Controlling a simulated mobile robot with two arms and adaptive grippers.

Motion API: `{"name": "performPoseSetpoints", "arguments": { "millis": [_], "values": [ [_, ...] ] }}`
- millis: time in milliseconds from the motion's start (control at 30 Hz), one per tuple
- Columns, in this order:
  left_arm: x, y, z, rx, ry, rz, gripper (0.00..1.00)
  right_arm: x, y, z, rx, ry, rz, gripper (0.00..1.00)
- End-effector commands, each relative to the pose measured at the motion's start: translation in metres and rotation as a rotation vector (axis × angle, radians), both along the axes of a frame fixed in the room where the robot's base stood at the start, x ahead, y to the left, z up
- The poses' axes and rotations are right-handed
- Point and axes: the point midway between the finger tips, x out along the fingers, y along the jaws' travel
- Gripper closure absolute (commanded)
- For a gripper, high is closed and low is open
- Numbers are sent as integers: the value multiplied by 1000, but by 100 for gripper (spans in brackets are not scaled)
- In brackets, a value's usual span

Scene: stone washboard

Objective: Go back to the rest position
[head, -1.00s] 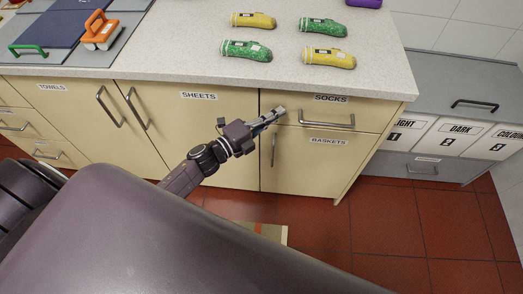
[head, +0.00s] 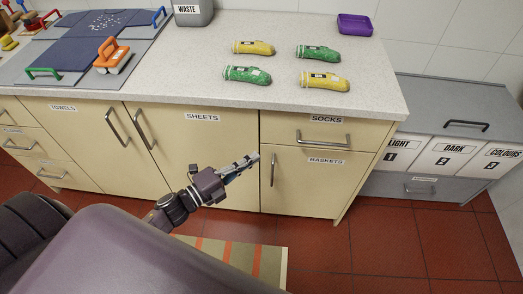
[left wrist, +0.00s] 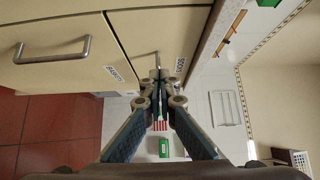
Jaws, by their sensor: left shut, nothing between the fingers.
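My left gripper (head: 254,158) is shut and empty. It hangs in front of the cream cabinet, near the upright handle of the BASKETS door (head: 303,180) and below the left end of the SOCKS drawer (head: 285,128). The drawer looks closed, and no contact with the cabinet shows. In the left wrist view the gripper's fingers (left wrist: 158,76) come together at the tips, with the cabinet front (left wrist: 150,35) beyond them. My right gripper is not in view.
The speckled worktop (head: 205,88) carries several yellow and green rolled socks (head: 326,80), a grey WASTE bin (head: 192,12), a purple basket (head: 355,24) and an orange-handled brush (head: 112,60). Labelled laundry bins (head: 446,160) stand right. A striped mat (head: 240,257) lies on the red floor.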

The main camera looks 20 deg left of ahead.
Motion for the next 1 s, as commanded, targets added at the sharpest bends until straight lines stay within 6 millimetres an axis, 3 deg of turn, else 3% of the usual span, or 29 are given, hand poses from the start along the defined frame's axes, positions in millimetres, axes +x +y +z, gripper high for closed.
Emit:
{"name": "performPoseSetpoints", "arguments": {
  "millis": [267,367,467,567,667,800,867,1000],
  "values": [
    [-6,4,-1,-1,2,3,100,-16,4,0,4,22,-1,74],
    [-7,9,-17,-33,49,32,100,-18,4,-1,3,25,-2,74],
    [-10,23,-60,-112,170,114,100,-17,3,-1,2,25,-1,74],
    [-24,39,-125,-232,349,239,100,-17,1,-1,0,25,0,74],
    [-52,51,-197,-357,543,384,100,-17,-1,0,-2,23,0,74],
    [-111,57,-288,-507,797,585,100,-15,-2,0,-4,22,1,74],
    [-142,55,-322,-565,901,673,100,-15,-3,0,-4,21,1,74],
    [-224,44,-391,-676,1131,886,100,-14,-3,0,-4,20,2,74]
  ]
}}
